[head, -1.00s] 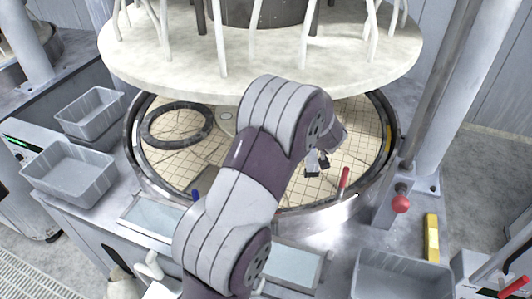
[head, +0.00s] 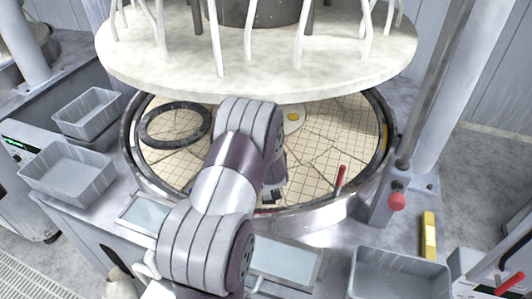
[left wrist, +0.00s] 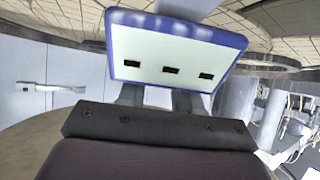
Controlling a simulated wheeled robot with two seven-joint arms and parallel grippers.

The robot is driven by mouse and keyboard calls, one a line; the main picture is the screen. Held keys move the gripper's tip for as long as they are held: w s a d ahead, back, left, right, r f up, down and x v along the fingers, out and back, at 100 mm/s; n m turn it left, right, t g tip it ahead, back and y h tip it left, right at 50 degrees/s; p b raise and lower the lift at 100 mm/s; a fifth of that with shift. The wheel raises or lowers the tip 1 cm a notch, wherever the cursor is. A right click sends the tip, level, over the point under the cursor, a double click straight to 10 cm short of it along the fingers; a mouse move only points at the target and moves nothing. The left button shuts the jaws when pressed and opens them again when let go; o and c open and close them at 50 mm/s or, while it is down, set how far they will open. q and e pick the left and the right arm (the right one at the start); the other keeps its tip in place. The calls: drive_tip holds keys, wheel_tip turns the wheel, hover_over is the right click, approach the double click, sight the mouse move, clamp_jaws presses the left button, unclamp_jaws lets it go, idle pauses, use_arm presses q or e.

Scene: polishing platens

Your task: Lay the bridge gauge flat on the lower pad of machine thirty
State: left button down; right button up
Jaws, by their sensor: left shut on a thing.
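The lower pad (head: 325,150) is a round tan surface with dark grid lines, inside a metal rim under the raised pale upper platen (head: 260,62). No machine number is readable. My left arm covers the pad's front left, and my left gripper (head: 270,196) is partly visible over its front edge. In the left wrist view my left gripper (left wrist: 160,98) is shut on a pale plate with a blue rim and three dark slots, apparently the bridge gauge (left wrist: 172,50). The plate is not discernible in the head view. My right gripper is not in view.
A dark ring (head: 172,124) lies on the pad's left. Grey bins (head: 68,175) stand left.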

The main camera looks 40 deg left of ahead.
use_arm(q)
drive_tip(key=c, duration=0.8)
unclamp_jaws()
drive_tip(key=shift+s, duration=0.15)
drive_tip(key=shift+r, duration=0.15)
drive_tip(key=shift+s+d, duration=0.1)
drive_tip(key=shift+d, duration=0.1)
drive_tip(key=b+v, duration=0.2)
drive_tip(key=v, duration=0.9)
drive_tip(key=s+d+f+m+g+h, duration=0.15)
drive_tip(key=d+m+h, duration=0.35)
drive_tip(key=d, duration=0.6)
drive_tip(key=s+d+m+g+h, duration=0.1)
drive_tip(key=s+d+g, duration=0.1)
drive_tip(key=s, duration=0.2)
drive_tip(key=s+d+f+m+g+h, duration=0.1)
drive_tip(key=s+d+g, duration=0.1)
drive_tip(key=s, duration=0.2)
drive_tip(key=s+d+m+g, duration=0.1)
drive_tip(key=s+d+g, duration=0.1)
drive_tip(key=s+d, duration=0.1)
drive_tip(key=shift+s+f+h, duration=0.4)
drive_tip(key=shift+s, duration=0.3)
drive_tip(key=shift+a, duration=0.2)
